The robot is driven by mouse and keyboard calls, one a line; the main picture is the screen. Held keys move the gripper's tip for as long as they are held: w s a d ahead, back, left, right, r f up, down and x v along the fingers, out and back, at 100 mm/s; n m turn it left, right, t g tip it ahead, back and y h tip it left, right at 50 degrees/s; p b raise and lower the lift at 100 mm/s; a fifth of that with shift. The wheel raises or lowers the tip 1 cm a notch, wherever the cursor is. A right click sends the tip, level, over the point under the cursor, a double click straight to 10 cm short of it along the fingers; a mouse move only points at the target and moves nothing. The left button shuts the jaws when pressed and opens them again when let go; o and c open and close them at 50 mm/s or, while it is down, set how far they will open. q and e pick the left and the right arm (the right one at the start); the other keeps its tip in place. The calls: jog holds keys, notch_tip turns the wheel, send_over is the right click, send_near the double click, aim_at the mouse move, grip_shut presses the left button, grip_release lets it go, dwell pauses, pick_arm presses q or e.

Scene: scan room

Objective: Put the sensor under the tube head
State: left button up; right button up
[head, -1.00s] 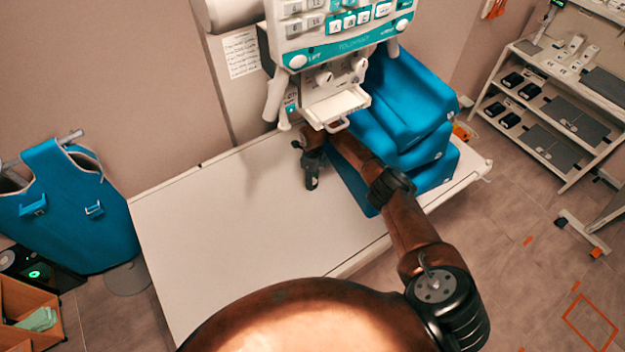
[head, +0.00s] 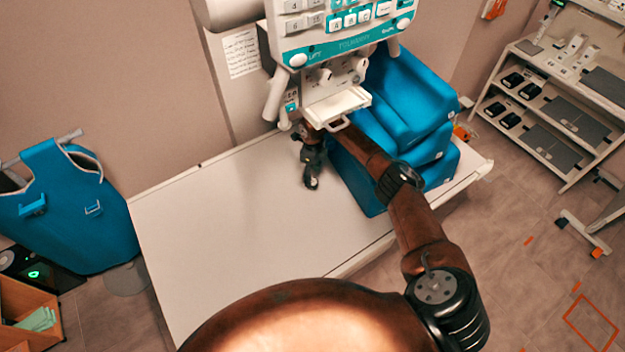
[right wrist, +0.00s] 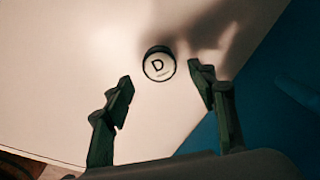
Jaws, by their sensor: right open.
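The sensor appears to be the small round disc (right wrist: 159,65) with a black rim and a letter D on its white face, in the right wrist view. It lies on the white table (head: 215,215); in the head view I cannot make it out. My right gripper (right wrist: 160,88) is open and empty, with its fingers to either side of the disc's line and apart from it. In the head view the right gripper (head: 312,180) hangs over the table, below the white tube head (head: 338,104) with its teal control panel. My left gripper is not in view.
Blue stacked cushions (head: 425,135) stand on the table to the right of my right gripper. A blue apron (head: 75,215) hangs at the left. A shelf rack (head: 545,110) stands at the right. The table's left part is clear.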

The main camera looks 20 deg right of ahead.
aim_at(313, 181)
notch_tip(313, 181, up, 8)
jog(key=b, duration=0.1)
jog(key=shift+r, duration=0.1)
